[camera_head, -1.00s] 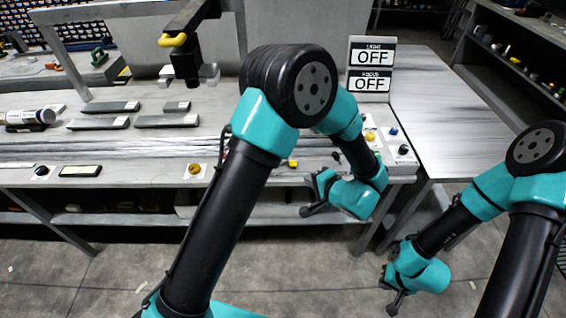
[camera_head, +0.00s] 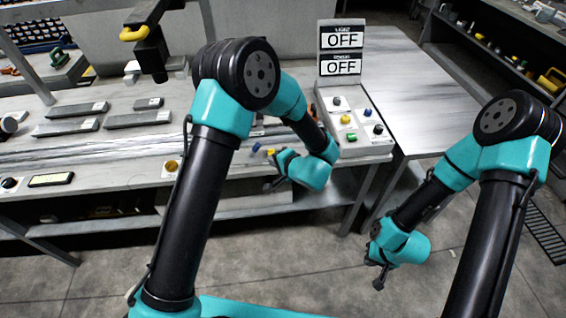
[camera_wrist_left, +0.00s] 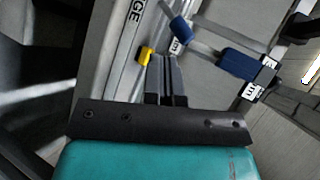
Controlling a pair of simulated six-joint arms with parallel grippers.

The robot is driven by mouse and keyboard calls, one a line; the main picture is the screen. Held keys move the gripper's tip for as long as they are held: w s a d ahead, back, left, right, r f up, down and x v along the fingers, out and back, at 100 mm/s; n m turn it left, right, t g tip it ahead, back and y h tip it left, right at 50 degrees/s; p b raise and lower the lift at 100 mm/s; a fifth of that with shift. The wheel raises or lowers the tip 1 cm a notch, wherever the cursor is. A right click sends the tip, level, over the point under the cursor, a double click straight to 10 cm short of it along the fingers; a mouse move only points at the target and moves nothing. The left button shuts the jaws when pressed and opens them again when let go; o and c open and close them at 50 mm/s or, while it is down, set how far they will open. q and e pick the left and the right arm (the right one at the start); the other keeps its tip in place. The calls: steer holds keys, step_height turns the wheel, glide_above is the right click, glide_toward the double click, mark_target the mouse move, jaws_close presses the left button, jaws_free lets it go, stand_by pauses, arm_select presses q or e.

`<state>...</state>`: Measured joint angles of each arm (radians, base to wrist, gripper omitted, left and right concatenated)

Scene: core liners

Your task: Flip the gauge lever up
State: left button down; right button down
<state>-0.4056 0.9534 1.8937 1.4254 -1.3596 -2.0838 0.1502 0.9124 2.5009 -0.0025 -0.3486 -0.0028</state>
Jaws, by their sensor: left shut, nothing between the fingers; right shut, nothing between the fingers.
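My left gripper (camera_head: 268,186) is shut and empty in front of the bench's front edge in the head view. In the left wrist view its closed fingers (camera_wrist_left: 166,75) point at a rail with a yellow piece (camera_wrist_left: 145,55) just left of the tips and a blue piece (camera_wrist_left: 180,30) beyond them. Part of a label ending in "GE" (camera_wrist_left: 135,22) lies left of these. I cannot tell which piece is the gauge lever. Small yellow and blue pieces (camera_head: 256,147) show above the left gripper in the head view. My right gripper (camera_head: 380,280) hangs low over the floor, shut and empty.
A panel with two "OFF" signs (camera_head: 342,50) stands behind a knob box (camera_head: 352,125) at the bench's right. Dark flat bars (camera_head: 65,127) lie on the bench at left. A grey table (camera_head: 420,90) stands to the right. Another blue part (camera_wrist_left: 245,66) shows in the left wrist view.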

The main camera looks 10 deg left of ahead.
mark_target(255, 150)
arm_select(q)
steer(key=w+a, duration=0.2)
steer(key=a, duration=0.1)
steer(key=shift+w+a+f, duration=0.1)
steer(key=shift+w+f, duration=0.1)
steer(key=shift+w, duration=0.05)
steer(key=shift+w+a+r, duration=0.1)
steer(key=shift+w+a, duration=0.35)
steer(key=shift+a, duration=0.1)
